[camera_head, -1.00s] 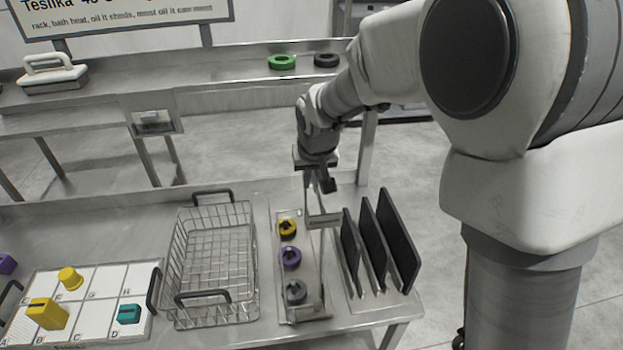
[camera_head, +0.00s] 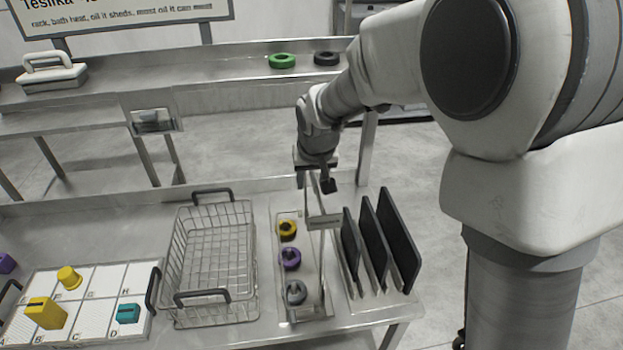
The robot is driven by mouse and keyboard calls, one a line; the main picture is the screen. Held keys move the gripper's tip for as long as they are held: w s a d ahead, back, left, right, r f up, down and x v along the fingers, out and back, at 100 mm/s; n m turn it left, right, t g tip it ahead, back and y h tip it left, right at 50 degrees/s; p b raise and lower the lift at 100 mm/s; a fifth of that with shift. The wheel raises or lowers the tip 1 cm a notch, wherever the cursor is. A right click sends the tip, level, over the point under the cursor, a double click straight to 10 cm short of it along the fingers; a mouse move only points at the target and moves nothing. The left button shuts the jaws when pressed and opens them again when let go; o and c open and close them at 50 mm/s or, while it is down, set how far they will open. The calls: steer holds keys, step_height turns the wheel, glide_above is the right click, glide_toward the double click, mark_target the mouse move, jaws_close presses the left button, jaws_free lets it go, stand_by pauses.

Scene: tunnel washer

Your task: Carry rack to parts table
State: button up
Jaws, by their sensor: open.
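A narrow metal rack (camera_head: 285,314) with a tall thin frame stands on the near steel table. It carries a yellow ring (camera_head: 288,230), a purple ring (camera_head: 290,259) and a grey ring (camera_head: 296,292) in a row. My gripper (camera_head: 322,187) points down at the far top end of the rack's frame. Its jaws are open around or beside the frame; I cannot tell which. The rack rests on the table. The far end of the rack is partly hidden by the frame and gripper.
A wire basket (camera_head: 173,262) with black handles stands left of the rack. Upright black plates (camera_head: 398,240) stand close on its right. A lettered board (camera_head: 98,312) with coloured parts lies at left. A back table (camera_head: 225,72) holds a green ring (camera_head: 282,60) and a black ring (camera_head: 326,58).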

steer(key=shift+s+r, duration=0.15)
steer(key=shift+r, duration=0.15)
steer(key=v, duration=1.6)
steer(key=s+d+f+m+t+h, duration=0.1)
steer(key=s+d+f+m, duration=0.1)
steer(key=s+d, duration=1.6)
steer(key=shift+s+f+m+p, duration=0.25)
steer(key=shift+s+m+p, duration=0.05)
steer(key=shift+s+m, duration=0.15)
steer(key=shift+w+a, duration=0.1)
